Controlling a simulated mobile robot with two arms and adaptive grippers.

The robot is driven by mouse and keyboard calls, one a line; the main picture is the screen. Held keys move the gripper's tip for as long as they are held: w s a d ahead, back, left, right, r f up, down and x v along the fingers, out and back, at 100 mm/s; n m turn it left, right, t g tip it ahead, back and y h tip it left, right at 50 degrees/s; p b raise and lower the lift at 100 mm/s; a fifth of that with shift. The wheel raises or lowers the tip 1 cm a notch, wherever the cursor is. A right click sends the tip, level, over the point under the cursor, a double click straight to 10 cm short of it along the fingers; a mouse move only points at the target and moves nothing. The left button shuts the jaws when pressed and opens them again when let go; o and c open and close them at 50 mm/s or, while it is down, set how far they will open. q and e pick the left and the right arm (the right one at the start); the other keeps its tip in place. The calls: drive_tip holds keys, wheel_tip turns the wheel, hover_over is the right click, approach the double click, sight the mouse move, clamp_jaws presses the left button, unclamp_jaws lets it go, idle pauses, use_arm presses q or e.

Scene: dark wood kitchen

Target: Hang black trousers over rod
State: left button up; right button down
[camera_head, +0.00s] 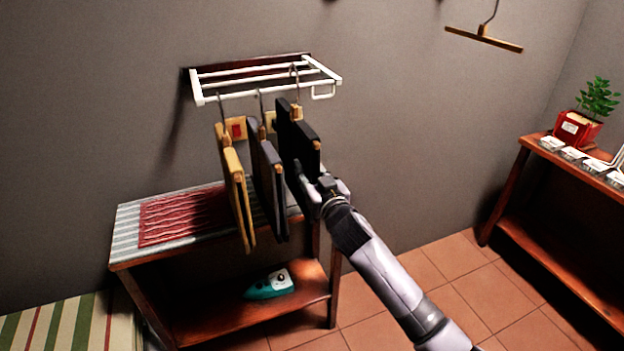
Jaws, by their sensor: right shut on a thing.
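The black trousers (299,138) hang folded over a wooden hanger below the right end of the white wall rack (240,95). The hanger's hook reaches up to the rack's rods; I cannot tell whether it rests on one. My right gripper (324,188) is shut at the lower edge of the black trousers, and its fingertips are partly hidden. Dark grey trousers (266,168) and mustard trousers (236,185) hang just to the left, close together. My left gripper is out of view.
A wooden table below the rack bears a striped cover (125,236) and a red patterned cloth (180,215). A teal iron (270,284) sits on its lower shelf. An empty hanger (484,39) hangs upper right. A shelf with a potted plant (598,97) stands right.

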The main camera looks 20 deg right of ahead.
drive_tip(key=shift+w+f, duration=0.2)
drive_tip(key=shift+f, duration=0.05)
drive_tip(key=shift+f+b, duration=1.3)
drive_tip(key=shift+f, duration=0.25)
drive_tip(key=c, duration=1.3)
unclamp_jaws()
drive_tip(key=shift+o, duration=0.3)
drive_tip(key=shift+f, duration=0.1)
